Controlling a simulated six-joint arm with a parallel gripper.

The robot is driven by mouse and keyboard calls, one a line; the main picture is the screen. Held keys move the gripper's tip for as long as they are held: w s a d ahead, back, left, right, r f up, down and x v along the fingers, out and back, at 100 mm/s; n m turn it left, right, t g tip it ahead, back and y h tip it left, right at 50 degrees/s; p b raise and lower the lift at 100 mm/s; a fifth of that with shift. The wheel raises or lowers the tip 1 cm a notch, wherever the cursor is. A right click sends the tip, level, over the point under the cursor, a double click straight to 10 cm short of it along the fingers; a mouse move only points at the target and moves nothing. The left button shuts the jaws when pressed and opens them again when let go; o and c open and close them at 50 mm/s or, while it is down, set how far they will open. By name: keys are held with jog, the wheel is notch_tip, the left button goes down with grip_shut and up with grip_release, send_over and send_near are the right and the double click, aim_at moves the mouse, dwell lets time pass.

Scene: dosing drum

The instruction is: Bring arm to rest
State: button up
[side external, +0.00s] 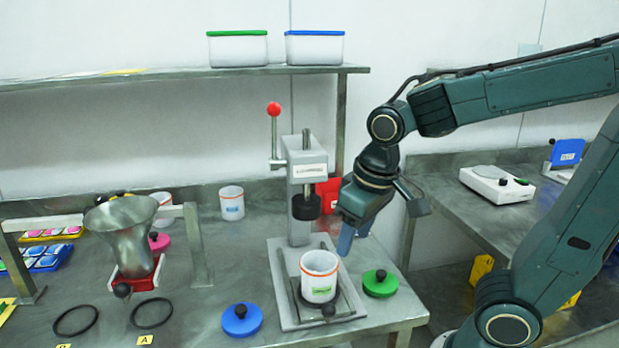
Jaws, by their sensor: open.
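My arm comes in from the right, and my gripper (346,240) hangs pointing down beside the press, just behind and right of a white cup (319,277). The gripper is open and holds nothing that I can see; one blue-grey finger shows clearly and the other is mostly hidden. The white cup has an orange rim and a green label, and stands upright on the base plate of the press (303,170). The gripper looks close to the cup, but I cannot tell the exact gap.
A green lid (380,283) and a blue lid (241,320) lie near the press. A metal funnel (122,235) stands left on a frame. Another white cup (232,203) stands behind. A scale (497,184) sits on the right bench. A shelf (180,73) runs above.

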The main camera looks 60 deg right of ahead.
jog(key=s+r+n+t, duration=0.1)
jog(key=s+r+t, duration=0.2)
jog(key=s, duration=0.3)
jog(key=shift+s+r+y, duration=0.2)
jog(key=shift+s+y, duration=0.1)
jog(key=shift+s, duration=0.05)
